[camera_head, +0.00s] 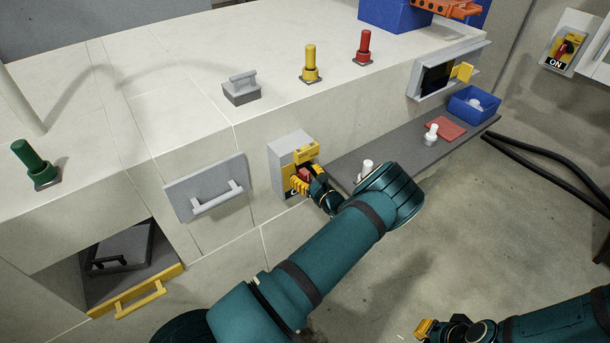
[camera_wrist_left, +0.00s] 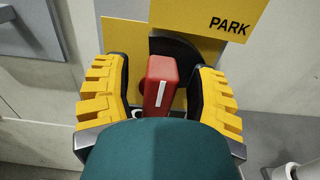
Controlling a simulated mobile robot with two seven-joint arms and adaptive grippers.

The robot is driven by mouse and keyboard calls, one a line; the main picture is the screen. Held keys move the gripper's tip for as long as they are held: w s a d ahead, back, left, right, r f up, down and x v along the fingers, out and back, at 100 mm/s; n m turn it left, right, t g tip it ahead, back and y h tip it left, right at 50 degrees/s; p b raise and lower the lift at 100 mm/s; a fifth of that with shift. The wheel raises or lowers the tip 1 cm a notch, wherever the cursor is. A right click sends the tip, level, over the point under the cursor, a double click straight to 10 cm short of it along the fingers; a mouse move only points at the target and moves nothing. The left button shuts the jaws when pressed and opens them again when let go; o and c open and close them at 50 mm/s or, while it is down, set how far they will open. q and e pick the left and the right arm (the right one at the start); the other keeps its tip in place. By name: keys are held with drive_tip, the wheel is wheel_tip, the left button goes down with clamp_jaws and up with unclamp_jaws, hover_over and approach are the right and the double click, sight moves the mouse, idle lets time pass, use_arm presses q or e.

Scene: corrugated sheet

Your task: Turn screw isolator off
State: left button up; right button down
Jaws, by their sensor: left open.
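A grey box (camera_head: 287,147) on the bench front carries a yellow isolator plate with a red handle (camera_head: 304,173). In the left wrist view the yellow plate (camera_wrist_left: 195,15) reads "PARK", and the red handle (camera_wrist_left: 161,82) has a white stripe and stands roughly upright. My left gripper (camera_head: 308,184) is at this handle. Its yellow fingers are open, one on each side of the handle, with visible gaps in the left wrist view (camera_wrist_left: 160,95). The arm hides the lower plate. My right gripper (camera_head: 428,328) is far from it, at the bottom right, partly seen.
Another isolator (camera_head: 568,47) marked "ON" is on the right wall. A grey shelf (camera_head: 385,157) with white knobs sticks out right of the box. A grey drawer front (camera_head: 207,187) with a handle is to the left. The floor at right is mostly clear, with black hoses (camera_head: 550,167).

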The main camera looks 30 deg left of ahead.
use_arm(q)
clamp_jaws()
idle(0.4)
drive_tip(key=n, duration=0.1)
drive_tip(key=n+b, duration=0.1)
drive_tip(key=n, duration=0.1)
drive_tip(key=s+n, duration=0.1)
drive_tip(key=shift+a+f+n+b, duration=0.1)
drive_tip(key=shift+a+n+b, duration=0.2)
drive_tip(key=shift+b, duration=0.1)
drive_tip(key=n, duration=0.2)
drive_tip(key=n+b, duration=0.2)
drive_tip(key=n, duration=0.1)
drive_tip(key=shift+s+a+f+n, duration=0.1)
drive_tip(key=shift+s+f+n, duration=0.2)
drive_tip(key=shift+s+f, duration=0.1)
drive_tip(key=shift+s+a+f+n+b, duration=0.1)
drive_tip(key=shift+f+n+b, duration=0.1)
drive_tip(key=shift+n+b, duration=0.8)
drive_tip(key=shift+s+f+n+b, duration=0.1)
drive_tip(key=shift+f+n+b, duration=0.3)
drive_tip(key=shift+n, duration=1)
drive_tip(key=shift+s+a+f+n+b, duration=0.1)
drive_tip(key=shift+n+b, duration=0.8)
drive_tip(key=shift+n, duration=0.3)
